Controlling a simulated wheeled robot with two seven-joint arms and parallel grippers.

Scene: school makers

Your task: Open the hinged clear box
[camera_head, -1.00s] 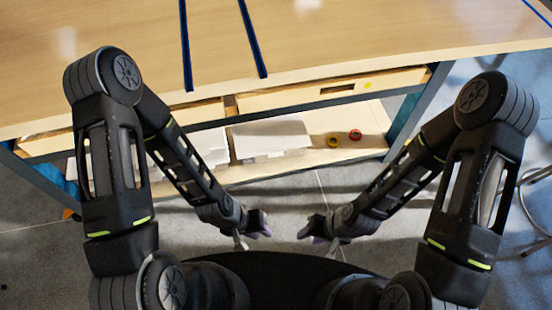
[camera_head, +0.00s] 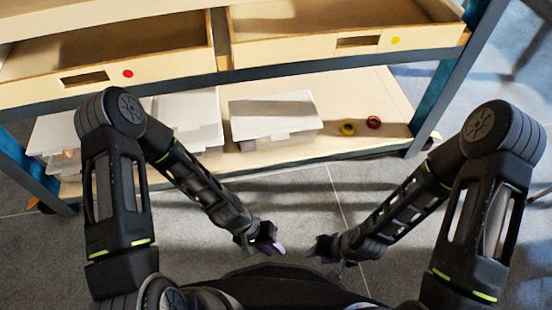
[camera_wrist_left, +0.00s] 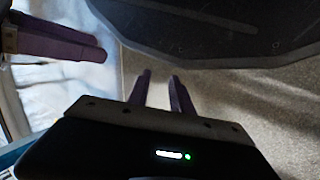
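Several clear boxes with pale lids stand on the low shelf under the table in the head view: a right one (camera_head: 275,116), a middle one (camera_head: 190,118) and a left one (camera_head: 58,134) partly behind my left arm. The right box's lid looks shut. Which box is hinged, I cannot tell. My left gripper (camera_head: 277,246) hangs in front of the shelf, apart from the boxes; its two purple fingers (camera_wrist_left: 160,90) stand apart and empty in the left wrist view. My right gripper (camera_head: 314,248) hangs close to its right, apart from the boxes; its finger opening is unclear.
A yellow tape roll (camera_head: 347,128) and a red one (camera_head: 373,122) lie on the shelf (camera_head: 375,95) right of the boxes. Two drawers (camera_head: 120,45) (camera_head: 340,25) sit above the shelf. A blue table leg (camera_head: 450,80) stands at the right. The grey floor before the shelf is clear.

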